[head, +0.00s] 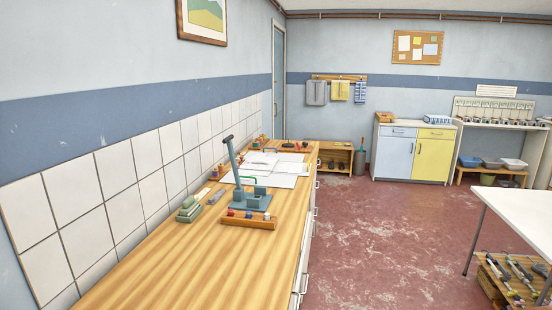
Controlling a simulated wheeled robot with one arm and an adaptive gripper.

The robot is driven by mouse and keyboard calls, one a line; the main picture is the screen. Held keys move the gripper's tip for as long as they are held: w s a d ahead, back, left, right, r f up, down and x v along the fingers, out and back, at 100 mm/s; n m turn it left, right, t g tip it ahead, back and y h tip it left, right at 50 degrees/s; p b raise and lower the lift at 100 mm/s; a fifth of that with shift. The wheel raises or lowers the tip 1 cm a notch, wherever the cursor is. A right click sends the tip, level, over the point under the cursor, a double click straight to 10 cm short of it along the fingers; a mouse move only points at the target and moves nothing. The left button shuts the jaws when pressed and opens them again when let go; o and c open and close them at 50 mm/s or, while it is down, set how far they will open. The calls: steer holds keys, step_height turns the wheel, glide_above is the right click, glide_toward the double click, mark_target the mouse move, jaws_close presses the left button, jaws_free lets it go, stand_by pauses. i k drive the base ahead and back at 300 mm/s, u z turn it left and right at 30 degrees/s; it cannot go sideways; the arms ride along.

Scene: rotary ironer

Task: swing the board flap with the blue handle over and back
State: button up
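On the wooden counter along the left wall lie flat white boards (287,168), seen small and at a slant. A small blue handle (269,150) shows at the far edge of the boards. A green handle (246,178) stands at their near left side. I cannot tell clearly which board the blue handle belongs to, or how far any flap is swung. My gripper is not in view.
Green blocks (189,208) lie near the tiled wall. A white table (520,210) is at the right; the red floor (370,240) between is clear.

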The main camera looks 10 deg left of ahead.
mark_target(283, 157)
steer(key=k, duration=0.65)
steer(key=z, duration=0.3)
steer(key=i, duration=1.3)
steer(key=z, duration=0.2)
steer(key=i, duration=3.5)
steer(key=u, duration=1.3)
steer(key=i, duration=0.95)
steer(key=u, duration=1.55)
steer(key=i, duration=0.65)
steer(key=u, duration=0.3)
